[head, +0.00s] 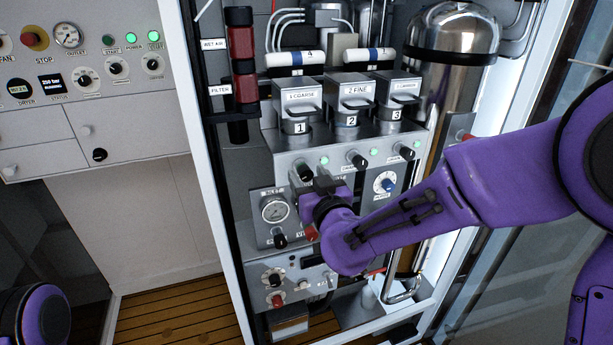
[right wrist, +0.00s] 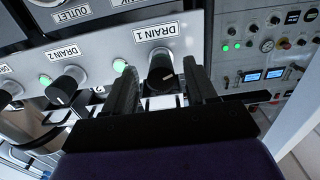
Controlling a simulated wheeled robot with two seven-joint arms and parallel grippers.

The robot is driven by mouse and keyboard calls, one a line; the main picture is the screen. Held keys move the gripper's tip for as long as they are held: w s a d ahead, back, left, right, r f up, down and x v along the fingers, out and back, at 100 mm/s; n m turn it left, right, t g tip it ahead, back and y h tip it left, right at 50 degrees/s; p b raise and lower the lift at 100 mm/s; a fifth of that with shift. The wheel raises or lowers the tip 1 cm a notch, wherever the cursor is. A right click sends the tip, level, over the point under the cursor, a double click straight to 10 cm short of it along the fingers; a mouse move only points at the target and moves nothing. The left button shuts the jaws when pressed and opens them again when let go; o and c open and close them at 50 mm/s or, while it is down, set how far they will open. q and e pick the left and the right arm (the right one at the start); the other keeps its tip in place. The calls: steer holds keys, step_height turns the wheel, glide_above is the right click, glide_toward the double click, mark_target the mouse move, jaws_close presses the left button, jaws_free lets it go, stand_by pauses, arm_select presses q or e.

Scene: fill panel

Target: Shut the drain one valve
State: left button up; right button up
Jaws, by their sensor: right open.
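The drain one valve is a black knob (right wrist: 160,72) on a grey panel strip, beside the DRAIN 1 label (right wrist: 156,32) in the right wrist view. A white mark shows on the knob. My right gripper (right wrist: 160,88) is open, with one finger on each side of the knob; I cannot tell whether either touches it. In the head view the right gripper (head: 312,181) is at the left end of the drain row and partly covers the knob there. My left gripper is out of view.
The drain two knob (right wrist: 66,84) is close beside, with green lamps (right wrist: 119,65) along the strip. In the head view, filter housings (head: 347,110) stand above the row. A gauge (head: 275,210) and a red knob (head: 312,233) are below, close to my right arm.

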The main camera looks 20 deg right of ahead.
steer(key=c, duration=1)
steer(key=shift+c, duration=0.2)
steer(key=shift+m, duration=0.3)
steer(key=m+b, duration=0.1)
steer(key=m, duration=0.4)
steer(key=shift+a+f, duration=0.1)
steer(key=m+b, duration=0.1)
steer(key=m, duration=0.4)
steer(key=shift+m+b, duration=0.4)
steer(key=m+b, duration=0.2)
steer(key=m, duration=0.3)
steer(key=m+b, duration=0.2)
steer(key=m, duration=0.2)
steer(key=shift+m+b, duration=0.55)
steer(key=shift+m, duration=0.25)
